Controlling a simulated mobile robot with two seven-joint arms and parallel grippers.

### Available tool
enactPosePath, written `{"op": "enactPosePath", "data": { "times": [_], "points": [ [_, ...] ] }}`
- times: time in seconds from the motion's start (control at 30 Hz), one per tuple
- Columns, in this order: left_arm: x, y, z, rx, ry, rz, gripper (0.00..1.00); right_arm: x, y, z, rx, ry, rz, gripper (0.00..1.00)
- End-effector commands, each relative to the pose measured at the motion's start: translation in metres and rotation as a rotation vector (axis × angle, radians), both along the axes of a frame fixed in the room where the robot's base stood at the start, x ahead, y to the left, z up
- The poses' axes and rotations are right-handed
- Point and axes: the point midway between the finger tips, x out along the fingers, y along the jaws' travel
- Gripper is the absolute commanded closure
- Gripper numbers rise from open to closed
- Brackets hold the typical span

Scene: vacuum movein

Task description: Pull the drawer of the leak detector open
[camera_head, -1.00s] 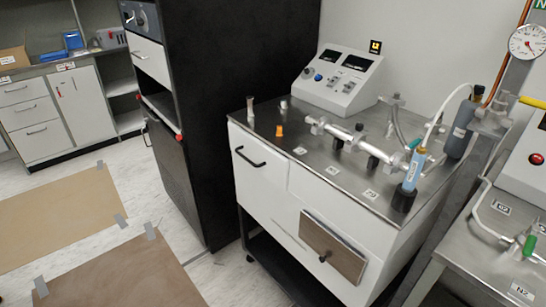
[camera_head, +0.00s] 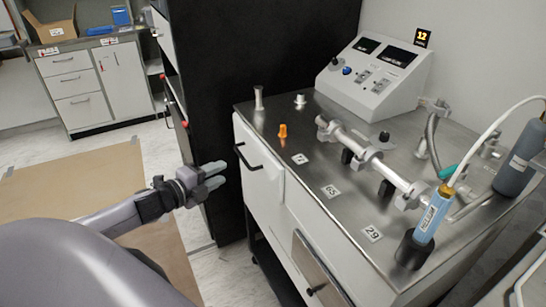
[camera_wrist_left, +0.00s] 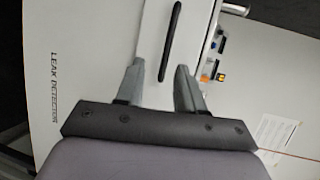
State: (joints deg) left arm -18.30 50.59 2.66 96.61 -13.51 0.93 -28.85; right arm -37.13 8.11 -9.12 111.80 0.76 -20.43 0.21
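The leak detector (camera_head: 405,85) is a white cart with a steel top. Its white drawer front (camera_head: 262,187) has a black bar handle (camera_head: 246,158) and looks closed. My left gripper (camera_head: 217,174) is to the left of the drawer front, slightly below the handle in the picture, with a gap between. In the left wrist view my gripper (camera_wrist_left: 160,77) is open and empty, its two fingers spread. The handle (camera_wrist_left: 170,42) lies ahead, lined up between the fingertips and not touched. My right gripper is not in view.
A tall black cabinet (camera_head: 255,60) stands just left of the cart. A metal tube assembly (camera_head: 370,160), small orange and white caps, number tags and a blue-labelled cylinder (camera_head: 432,213) are on the top. A brown floor mat (camera_head: 90,190) lies at left, with bare floor nearby.

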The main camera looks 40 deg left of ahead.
Motion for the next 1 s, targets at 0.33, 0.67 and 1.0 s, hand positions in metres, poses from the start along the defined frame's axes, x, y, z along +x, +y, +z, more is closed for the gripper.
{"op": "enactPosePath", "data": {
  "times": [0.33,0.67,1.0],
  "points": [
    [0.015,0.006,0.007,0.047,-0.02,-0.012,0.62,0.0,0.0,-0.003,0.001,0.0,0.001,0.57],
    [0.045,0.004,0.001,0.045,-0.018,-0.01,0.62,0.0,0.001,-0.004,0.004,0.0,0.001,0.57],
    [0.07,0.002,-0.004,0.044,-0.017,-0.01,0.62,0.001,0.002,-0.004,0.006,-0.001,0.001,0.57]
  ]
}}
